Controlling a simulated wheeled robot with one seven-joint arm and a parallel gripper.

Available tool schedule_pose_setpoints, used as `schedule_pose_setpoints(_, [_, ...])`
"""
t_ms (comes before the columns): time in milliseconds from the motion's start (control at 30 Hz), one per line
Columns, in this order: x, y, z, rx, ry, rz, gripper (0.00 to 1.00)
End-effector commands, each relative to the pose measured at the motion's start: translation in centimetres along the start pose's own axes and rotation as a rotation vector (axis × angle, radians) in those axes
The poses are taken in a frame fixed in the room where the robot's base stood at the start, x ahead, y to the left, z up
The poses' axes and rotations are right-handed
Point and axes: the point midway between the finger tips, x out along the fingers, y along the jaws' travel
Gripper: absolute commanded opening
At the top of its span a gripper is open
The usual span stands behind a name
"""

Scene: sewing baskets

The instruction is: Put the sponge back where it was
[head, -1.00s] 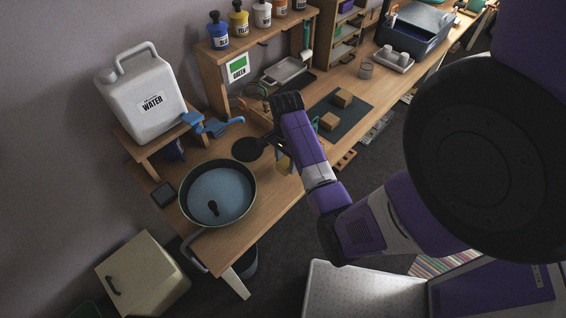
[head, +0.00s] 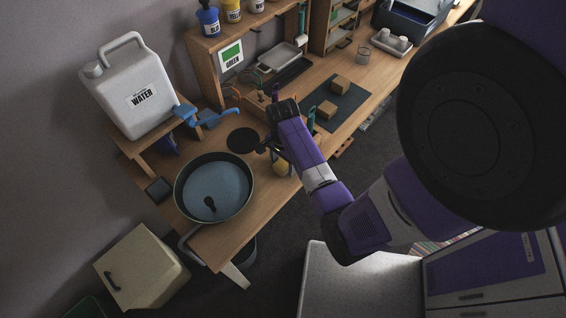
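My gripper (head: 268,145) is over the front part of the wooden workbench (head: 236,238), just right of a flat black disc (head: 242,140). Its fingers are small, dark and partly hidden by my wrist, so I cannot tell whether they are open or shut. A small yellow thing (head: 281,168) shows just below my gripper, near the bench's front edge. It may be the sponge. I cannot tell whether it is held or lies on the bench.
A round pan of water (head: 214,190) with a dark object in it stands left of my gripper. A white water jug (head: 136,88) with a blue tap (head: 205,117) stands behind. Brown blocks (head: 341,83) lie on a dark mat (head: 352,105) to the right.

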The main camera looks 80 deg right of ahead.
Motion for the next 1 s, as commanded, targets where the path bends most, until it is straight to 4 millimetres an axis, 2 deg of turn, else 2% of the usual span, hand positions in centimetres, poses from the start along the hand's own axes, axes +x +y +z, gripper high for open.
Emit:
schedule_pose_setpoints(300, [-0.1, 0.0, 0.0, 0.000, 0.000, 0.000, 0.67])
schedule_pose_setpoints(467, [-1.0, -0.1, 0.0, 0.000, 0.001, -0.003, 0.67])
schedule_pose_setpoints(567, [-2.4, -0.1, 0.0, -0.001, 0.002, -0.004, 0.67])
schedule_pose_setpoints(800, [-7.5, -0.2, -0.1, -0.001, 0.003, -0.006, 0.67])
schedule_pose_setpoints(1000, [-11.0, -0.1, 0.0, -0.001, 0.001, -0.002, 0.67])
